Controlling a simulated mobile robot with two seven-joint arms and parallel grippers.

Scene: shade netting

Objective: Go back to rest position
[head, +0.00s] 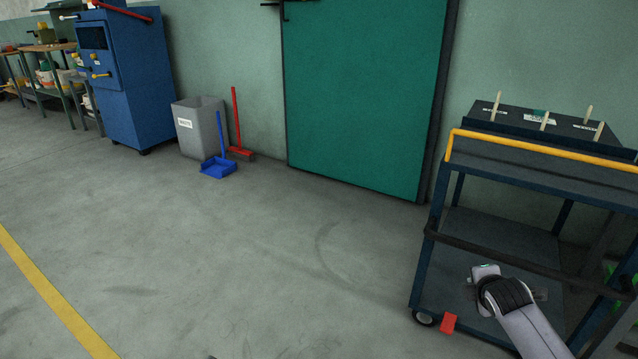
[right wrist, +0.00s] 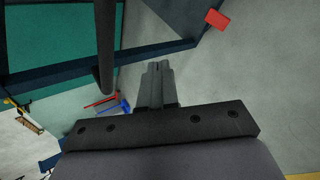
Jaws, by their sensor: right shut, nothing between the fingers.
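My right arm (head: 530,330) comes in from the lower right in the head view, in front of the cart's lower part. Its fingers are hard to make out there. In the right wrist view my right gripper (right wrist: 158,66) has its two dark fingers together, with nothing between them. A dark bar of the cart (right wrist: 105,50) stands close to the left of the fingers in that view. I cannot tell if they touch. My left gripper is not in view.
The dark blue cart (head: 425,265) with a yellow handle (head: 540,148) stands at the right. Behind are a green door (head: 365,90), a grey bin (head: 195,125), a blue dustpan (head: 217,168), a red broom (head: 236,120) and a blue cabinet (head: 130,80). The middle floor is clear.

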